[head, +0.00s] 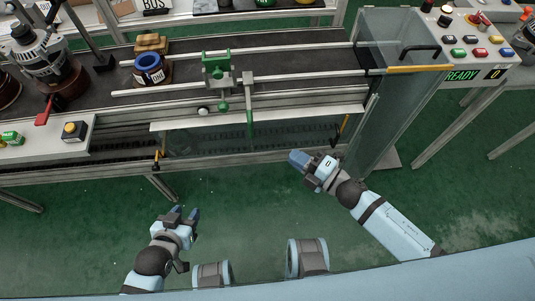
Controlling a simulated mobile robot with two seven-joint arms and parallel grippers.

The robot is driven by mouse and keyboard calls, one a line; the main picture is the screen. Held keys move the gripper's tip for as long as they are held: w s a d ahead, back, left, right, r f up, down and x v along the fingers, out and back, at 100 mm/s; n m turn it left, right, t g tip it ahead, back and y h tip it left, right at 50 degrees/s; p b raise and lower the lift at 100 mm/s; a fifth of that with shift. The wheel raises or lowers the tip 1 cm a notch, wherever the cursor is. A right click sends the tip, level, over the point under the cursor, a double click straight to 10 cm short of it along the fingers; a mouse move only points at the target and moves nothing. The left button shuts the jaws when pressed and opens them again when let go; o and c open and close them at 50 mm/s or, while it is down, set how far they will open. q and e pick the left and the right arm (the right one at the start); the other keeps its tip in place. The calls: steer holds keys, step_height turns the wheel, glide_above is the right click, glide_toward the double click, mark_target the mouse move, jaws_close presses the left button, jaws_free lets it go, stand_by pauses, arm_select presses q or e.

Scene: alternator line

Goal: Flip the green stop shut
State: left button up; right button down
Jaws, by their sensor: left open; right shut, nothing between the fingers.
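A green stop bracket (216,68) sits across the guide rails of the conveyor, near the middle of the view. How the bracket and the bar join is too small to tell. My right gripper (297,158) is shut and empty, in front of the conveyor, to the right of the green bar and apart from it. My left gripper (184,213) is open and empty, low at the left, well away from the stop.
A blue-topped part (149,69) stands on the belt left of the stop. A clear guard panel (386,120) rises to the right of my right gripper. A button panel (474,42) stands at the upper right.

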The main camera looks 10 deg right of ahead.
arm_select(q)
steer(key=shift+s+d+f, duration=0.1)
steer(key=shift+s+f, duration=0.05)
steer(key=shift+f, duration=0.2)
arm_select(e)
steer(key=w+a+f+n+g+y, duration=0.1)
steer(key=w+a+n, duration=0.3)
steer(key=w+a, duration=0.4)
steer(key=shift+w+a+f+g, duration=0.35)
steer(key=shift+a+f+g, duration=0.15)
steer(key=shift+a+f, duration=0.2)
steer(key=shift+w, duration=0.1)
